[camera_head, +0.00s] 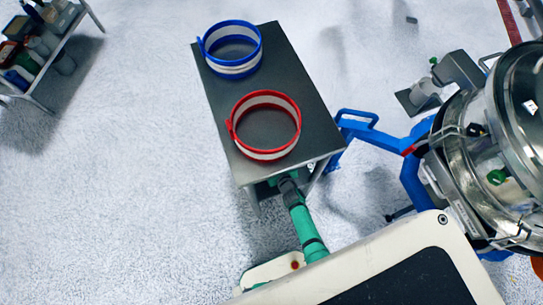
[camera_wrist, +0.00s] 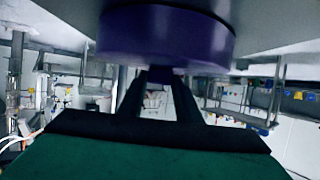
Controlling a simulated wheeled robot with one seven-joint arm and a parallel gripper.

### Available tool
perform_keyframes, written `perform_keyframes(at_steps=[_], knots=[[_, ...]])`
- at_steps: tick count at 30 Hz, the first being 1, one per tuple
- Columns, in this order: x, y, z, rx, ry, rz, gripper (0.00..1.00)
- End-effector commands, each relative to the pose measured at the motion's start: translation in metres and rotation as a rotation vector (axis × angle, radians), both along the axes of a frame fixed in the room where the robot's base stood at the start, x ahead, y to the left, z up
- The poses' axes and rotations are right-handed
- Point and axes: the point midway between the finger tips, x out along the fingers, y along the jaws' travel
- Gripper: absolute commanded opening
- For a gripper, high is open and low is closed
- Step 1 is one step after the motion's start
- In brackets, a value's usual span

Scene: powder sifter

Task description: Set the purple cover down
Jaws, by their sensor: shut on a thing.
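The purple cover (camera_wrist: 165,35) fills the upper middle of the wrist view as a round, thick-rimmed piece. My gripper (camera_wrist: 160,76) is shut on it, with the dark fingertips meeting at its near edge. A grey flat surface shows just above and beside the cover; I cannot tell whether the cover touches it. In the head view my green arm reaches to the near end of the dark table (camera_head: 292,75), and the gripper and the cover are hidden beneath the tabletop.
A red-rimmed ring (camera_head: 265,153) and a blue-rimmed ring (camera_head: 231,70) stand on the tabletop. A steel sifter machine (camera_head: 500,130) with a blue frame (camera_head: 412,185) stands to the right. A shelf cart (camera_head: 75,25) is at the upper left. The floor left of the table is clear.

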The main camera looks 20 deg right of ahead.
Motion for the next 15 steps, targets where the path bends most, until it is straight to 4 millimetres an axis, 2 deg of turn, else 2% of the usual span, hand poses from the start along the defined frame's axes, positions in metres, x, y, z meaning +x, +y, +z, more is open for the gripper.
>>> perform_keyframes(at_steps=[8,9,11,15], knots=[[0.0001,-0.0003,-0.0019,0.001,0.000,-0.001,0.08],[-0.0003,-0.0014,-0.0023,0.000,0.001,-0.003,0.35],[-0.0008,-0.0025,-0.0020,0.000,0.000,-0.004,0.49],[-0.0011,-0.0034,-0.0019,0.000,0.000,-0.007,0.49]])
